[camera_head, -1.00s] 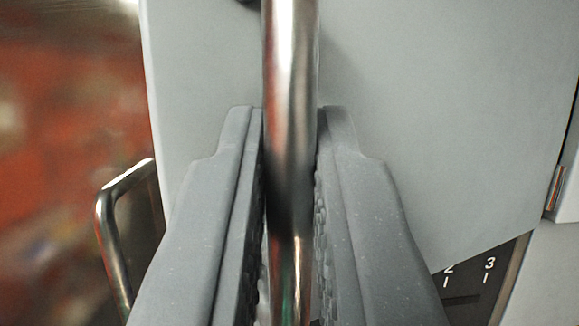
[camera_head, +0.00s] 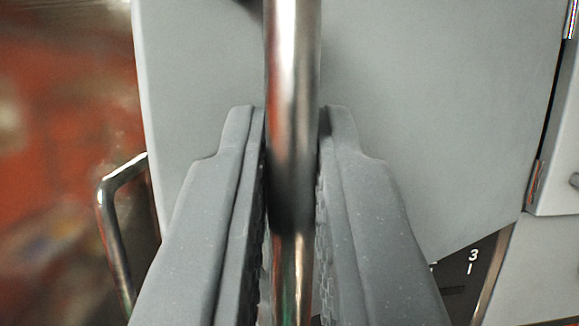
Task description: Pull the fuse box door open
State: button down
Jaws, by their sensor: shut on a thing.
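The grey fuse box door (camera_head: 430,120) fills most of the view behind my gripper. It stands ajar, swung out at an angle from its hinged side at the right. Its upright shiny metal handle (camera_head: 292,60) runs down the middle of the view. My gripper (camera_head: 291,120) is shut on the handle, with one grey finger on each side of it. The lower part of the handle shows between the fingers. The inside of the fuse box is hidden behind the door.
A metal hinge (camera_head: 534,183) shows at the door's right edge, beside the light grey box body (camera_head: 558,160). Below the door is a dark panel (camera_head: 470,273) with the number 3. A second bent metal handle (camera_head: 108,215) is at the lower left. The reddish background is blurred.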

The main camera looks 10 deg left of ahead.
jog(key=shift+s+d+n+y, duration=0.4)
jog(key=shift+s+d+y, duration=0.25)
jog(key=shift+d+y, duration=0.2)
dwell(0.8)
